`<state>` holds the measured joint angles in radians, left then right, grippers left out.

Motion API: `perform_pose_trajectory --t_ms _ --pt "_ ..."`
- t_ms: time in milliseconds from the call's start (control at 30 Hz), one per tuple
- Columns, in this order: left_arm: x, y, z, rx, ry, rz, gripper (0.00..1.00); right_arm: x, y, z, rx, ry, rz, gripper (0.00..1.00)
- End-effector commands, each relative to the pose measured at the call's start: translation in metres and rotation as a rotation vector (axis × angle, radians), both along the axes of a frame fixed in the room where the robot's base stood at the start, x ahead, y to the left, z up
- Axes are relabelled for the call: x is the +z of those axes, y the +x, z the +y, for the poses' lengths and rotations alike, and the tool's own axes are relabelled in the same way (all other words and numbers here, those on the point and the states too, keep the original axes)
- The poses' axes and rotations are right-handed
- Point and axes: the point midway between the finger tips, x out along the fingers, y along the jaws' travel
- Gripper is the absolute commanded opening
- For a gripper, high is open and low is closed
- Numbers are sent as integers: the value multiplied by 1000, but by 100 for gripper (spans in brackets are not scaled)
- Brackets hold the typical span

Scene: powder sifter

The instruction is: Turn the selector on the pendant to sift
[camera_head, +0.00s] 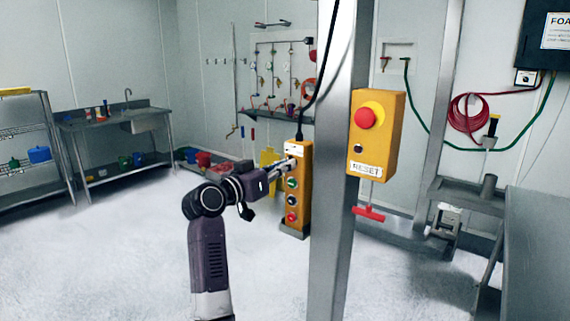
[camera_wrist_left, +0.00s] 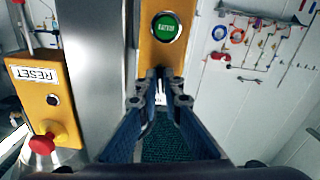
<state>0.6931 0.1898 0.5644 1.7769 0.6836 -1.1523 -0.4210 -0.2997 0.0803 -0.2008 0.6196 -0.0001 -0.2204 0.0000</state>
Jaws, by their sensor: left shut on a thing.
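The yellow pendant (camera_head: 304,190) stands upright against the steel post, with its cable leaving the top. It carries a green button (camera_head: 292,183), a dark button (camera_head: 292,200) and a red button (camera_head: 292,217) below a white label. My left gripper (camera_head: 289,163) reaches its upper part from the left. In the left wrist view the pendant (camera_wrist_left: 160,62) appears turned over, green button (camera_wrist_left: 166,28) at the top. There my left gripper (camera_wrist_left: 160,92) is shut on the selector, whose small pale part shows between the fingertips. The selector's setting is hidden. My right gripper is not in view.
The steel post (camera_head: 338,200) stands just right of the pendant. On it is a yellow reset box (camera_head: 384,145) with a red mushroom button (camera_head: 369,115). A steel table (camera_head: 540,240) is at the right. Open floor lies left.

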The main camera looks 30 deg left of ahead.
Motion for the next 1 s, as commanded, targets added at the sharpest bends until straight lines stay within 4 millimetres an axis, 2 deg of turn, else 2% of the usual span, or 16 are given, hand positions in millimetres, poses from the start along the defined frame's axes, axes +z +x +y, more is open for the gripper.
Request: perform_pose_trajectory --t_ms 500,700,1000 --pt "1 0 0 -1 -425 38 0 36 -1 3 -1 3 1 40" --pt "1 0 0 0 -539 47 0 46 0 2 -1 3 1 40" --pt "0 0 0 1 -621 51 0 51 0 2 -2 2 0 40"
